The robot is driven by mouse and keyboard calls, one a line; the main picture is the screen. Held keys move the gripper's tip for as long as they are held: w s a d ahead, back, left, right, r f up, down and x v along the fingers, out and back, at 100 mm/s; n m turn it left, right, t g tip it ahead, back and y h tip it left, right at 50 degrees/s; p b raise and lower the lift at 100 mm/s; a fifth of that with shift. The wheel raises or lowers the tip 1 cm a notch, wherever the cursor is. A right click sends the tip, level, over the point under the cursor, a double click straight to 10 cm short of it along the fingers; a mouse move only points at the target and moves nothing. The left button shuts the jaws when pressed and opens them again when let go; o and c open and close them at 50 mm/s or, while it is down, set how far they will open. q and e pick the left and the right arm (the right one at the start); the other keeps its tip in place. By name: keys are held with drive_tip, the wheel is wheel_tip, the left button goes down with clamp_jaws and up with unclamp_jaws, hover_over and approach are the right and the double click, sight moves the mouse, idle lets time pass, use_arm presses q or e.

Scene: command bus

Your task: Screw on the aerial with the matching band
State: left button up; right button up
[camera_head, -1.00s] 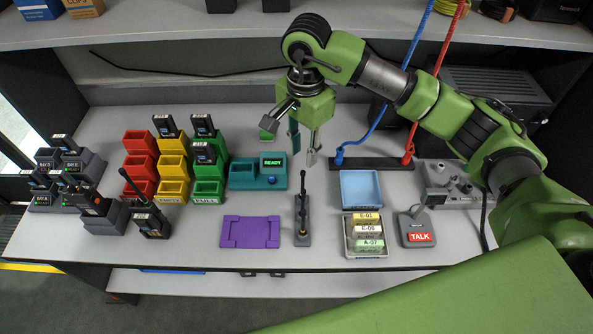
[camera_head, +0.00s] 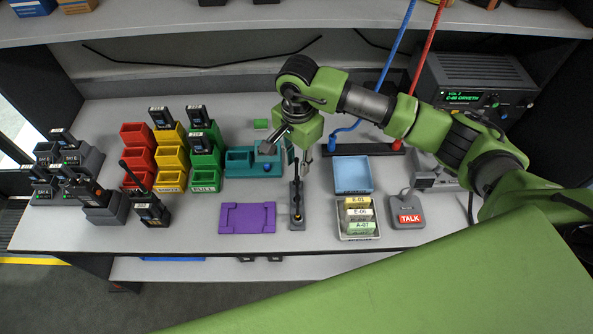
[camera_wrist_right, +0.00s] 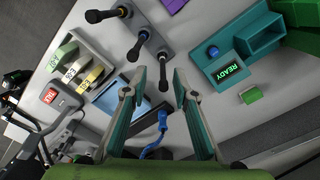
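A narrow grey rack (camera_head: 297,221) stands right of the purple mat and holds upright black aerials. My right gripper (camera_head: 299,162) is above the rack's far end. A handheld radio (camera_head: 151,208) stands at the left on the bench. My left gripper is out of view.
The purple mat (camera_head: 247,228) lies empty at the front. Right of the rack are a blue tray (camera_head: 352,174), a box of labelled packs (camera_head: 343,230) and a TALK unit (camera_head: 407,212). Red, yellow and green bins stand left.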

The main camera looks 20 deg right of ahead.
sight(296, 171)
drive_tip(key=shift+f, duration=0.1)
drive_tip(key=shift+f+p, duration=0.3)
drive_tip(key=shift+p, duration=0.2)
drive_tip(key=f+p, duration=0.2)
drive_tip(key=f, duration=0.1)
drive_tip(key=shift+w+f, duration=0.2)
drive_tip(key=shift+f, duration=0.55)
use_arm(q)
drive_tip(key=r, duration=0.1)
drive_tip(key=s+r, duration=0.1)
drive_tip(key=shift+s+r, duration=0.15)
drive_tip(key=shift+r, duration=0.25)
use_arm(e)
clamp_jaws()
